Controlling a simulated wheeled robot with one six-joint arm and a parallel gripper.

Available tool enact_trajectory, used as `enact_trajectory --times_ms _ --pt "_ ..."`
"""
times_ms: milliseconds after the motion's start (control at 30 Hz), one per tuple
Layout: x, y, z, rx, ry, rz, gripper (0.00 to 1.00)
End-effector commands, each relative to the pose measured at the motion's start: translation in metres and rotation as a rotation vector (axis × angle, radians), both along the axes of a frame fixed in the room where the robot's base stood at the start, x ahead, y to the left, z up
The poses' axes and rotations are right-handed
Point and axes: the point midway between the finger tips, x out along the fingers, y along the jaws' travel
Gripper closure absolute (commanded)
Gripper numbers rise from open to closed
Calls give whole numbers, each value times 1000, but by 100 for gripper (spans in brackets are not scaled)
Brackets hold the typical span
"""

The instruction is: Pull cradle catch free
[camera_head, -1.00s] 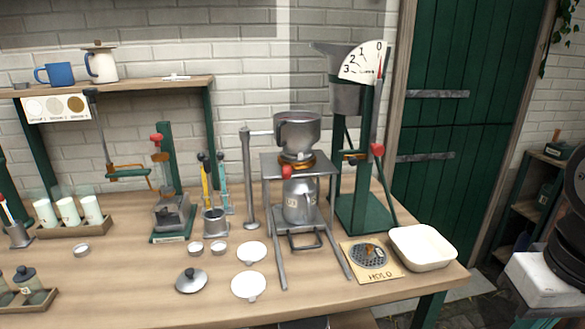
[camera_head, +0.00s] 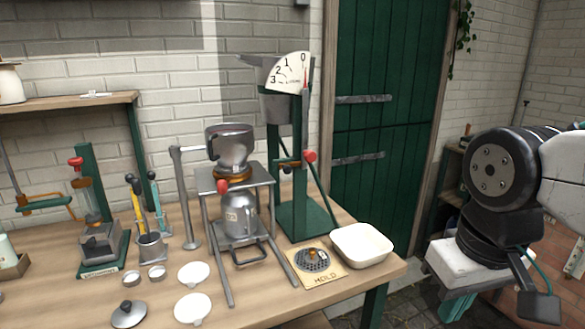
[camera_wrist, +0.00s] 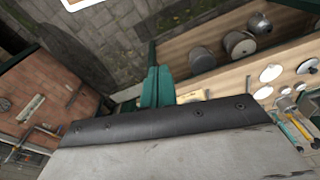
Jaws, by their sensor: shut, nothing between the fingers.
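A metal stand (camera_head: 264,183) on the bench carries a grey pot (camera_head: 230,148) above and a metal can (camera_head: 240,214) below. A red knob (camera_head: 223,185) sits at the stand's front, just under the pot. A second red knob (camera_head: 309,156) sits on the green dial scale (camera_head: 301,218) behind. I cannot tell which part is the cradle catch. My gripper (camera_head: 456,306) hangs low at the right, beyond the bench end and clear of the stand. Its green fingers (camera_wrist: 157,87) are together and empty in the wrist view.
A cream tray (camera_head: 361,246) and the HOLD board (camera_head: 315,267) lie at the bench's right end. Pale discs (camera_head: 193,308), a lid (camera_head: 129,314) and a tool cup (camera_head: 151,247) stand left of the stand. A green door (camera_head: 385,130) is behind.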

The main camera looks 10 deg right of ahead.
Motion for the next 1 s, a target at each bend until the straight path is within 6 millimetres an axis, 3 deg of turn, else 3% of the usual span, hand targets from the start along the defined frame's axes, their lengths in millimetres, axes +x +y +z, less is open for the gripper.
enact_trajectory --times_ms 467,500,667,767,867,1000 --pt "0 0 0 0 0 0 100" --pt "0 0 0 0 0 0 97" --pt "2 3 -6 0 31 16 55" --pt "8 7 -17 -2 94 36 55" --pt "26 13 -32 -5 128 61 55" --pt "80 25 -59 -6 45 100 55"
